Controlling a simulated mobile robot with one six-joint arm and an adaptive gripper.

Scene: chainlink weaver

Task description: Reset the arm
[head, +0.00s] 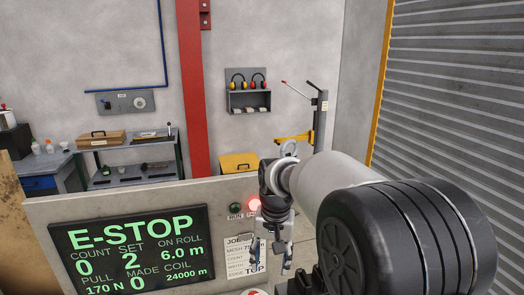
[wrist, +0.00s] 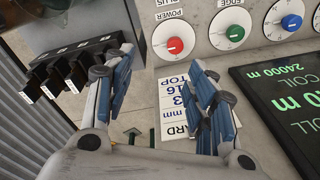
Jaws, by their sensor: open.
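My gripper (head: 271,262) hangs fingers down in front of the grey control panel (head: 215,192) in the head view. It is open, with nothing between its fingers. In the wrist view the two blue-padded fingers of my gripper (wrist: 162,58) stand apart over the panel face. The job card (wrist: 178,108) shows between and behind them, partly covered by the right finger. My arm reaches in from the lower right of the head view and hides part of the panel.
The dark display (head: 133,250) reads E-STOP in green. A red lamp (head: 254,205) glows beside a dark green one (head: 235,208). A workbench (head: 125,160) stands behind.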

